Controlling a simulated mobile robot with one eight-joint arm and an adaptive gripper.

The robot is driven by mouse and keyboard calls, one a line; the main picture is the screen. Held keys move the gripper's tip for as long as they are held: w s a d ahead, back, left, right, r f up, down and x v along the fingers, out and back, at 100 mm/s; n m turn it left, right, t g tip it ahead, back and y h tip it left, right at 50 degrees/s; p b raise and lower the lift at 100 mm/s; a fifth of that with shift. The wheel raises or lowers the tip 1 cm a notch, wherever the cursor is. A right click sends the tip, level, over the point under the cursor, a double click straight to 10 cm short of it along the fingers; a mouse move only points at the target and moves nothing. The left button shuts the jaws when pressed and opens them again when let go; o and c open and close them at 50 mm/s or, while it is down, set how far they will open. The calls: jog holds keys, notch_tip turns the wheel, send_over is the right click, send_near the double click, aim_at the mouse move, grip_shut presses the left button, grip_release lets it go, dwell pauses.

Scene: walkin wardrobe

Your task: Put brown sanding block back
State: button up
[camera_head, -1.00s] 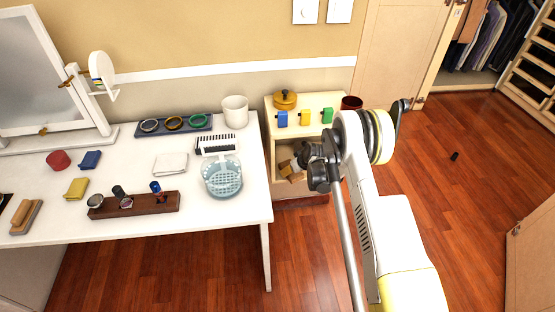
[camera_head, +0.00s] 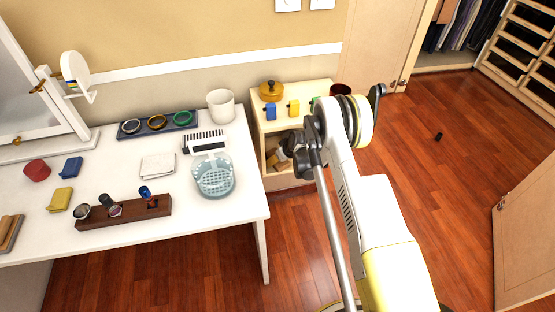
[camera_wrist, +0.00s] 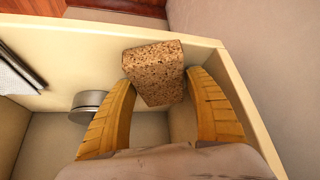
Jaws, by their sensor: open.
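The brown sanding block (camera_wrist: 155,75) is a speckled brown block in the wrist view. It lies between the tips of my gripper (camera_wrist: 162,82), whose two yellow-brown fingers are open. The right finger is close to the block's right side, and the left finger is by its left edge; I cannot tell whether either touches. Pale cream panels of the open cabinet (camera_wrist: 60,45) lie around and beyond it. In the head view, my gripper (camera_head: 278,160) is at the cabinet's open compartment (camera_head: 272,180). The block cannot be made out clearly there.
A grey metal cylinder (camera_wrist: 88,103) stands just left of the left finger. On the cabinet top are a yellow pot (camera_head: 271,90) and small coloured blocks.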

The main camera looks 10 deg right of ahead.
jog(key=p+v, duration=0.3)
jog(key=v, duration=0.4)
jog(key=shift+s+r, duration=0.1)
jog(key=shift+r, duration=0.1)
